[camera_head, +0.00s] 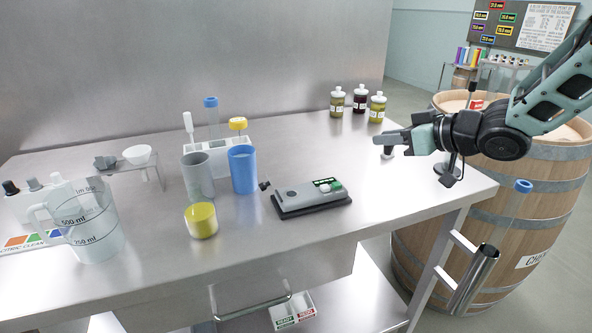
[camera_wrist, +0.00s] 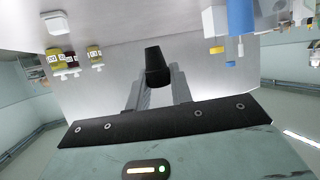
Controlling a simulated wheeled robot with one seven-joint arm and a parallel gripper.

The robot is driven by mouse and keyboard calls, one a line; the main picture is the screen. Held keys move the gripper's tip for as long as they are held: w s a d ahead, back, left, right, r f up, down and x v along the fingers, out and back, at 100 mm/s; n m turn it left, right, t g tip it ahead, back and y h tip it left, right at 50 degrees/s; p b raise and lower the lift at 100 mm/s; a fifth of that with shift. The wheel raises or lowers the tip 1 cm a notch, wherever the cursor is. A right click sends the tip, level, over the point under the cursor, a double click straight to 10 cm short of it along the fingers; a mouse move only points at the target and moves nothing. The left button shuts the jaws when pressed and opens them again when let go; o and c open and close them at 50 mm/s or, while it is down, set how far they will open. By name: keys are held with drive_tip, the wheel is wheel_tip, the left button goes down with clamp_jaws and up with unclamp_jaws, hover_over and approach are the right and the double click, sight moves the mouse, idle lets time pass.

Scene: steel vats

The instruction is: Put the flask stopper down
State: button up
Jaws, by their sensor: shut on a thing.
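The flask stopper (camera_wrist: 153,63) is black and tapered, and it sits between the fingertips of my gripper (camera_wrist: 157,82) in the wrist view. My gripper (camera_head: 384,142) is shut on it. In the head view my gripper reaches in from the right, over the right part of the steel table (camera_head: 345,215). A small dark and pale shape shows just under the fingers there, and I cannot tell how much of it is the stopper. Whether the stopper touches the table cannot be told.
Several capped jars (camera_head: 359,99) stand at the back right. The table's front right is bare. A barrel (camera_head: 543,200) stands beyond its right edge.

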sight(379, 193)
drive_tip(key=shift+f+b, duration=1.1)
drive_tip(key=shift+f, duration=3.9)
drive_tip(key=shift+f, duration=0.2)
drive_tip(key=o, duration=0.9)
drive_tip(key=shift+o, duration=0.2)
drive_tip(key=shift+r, duration=0.1)
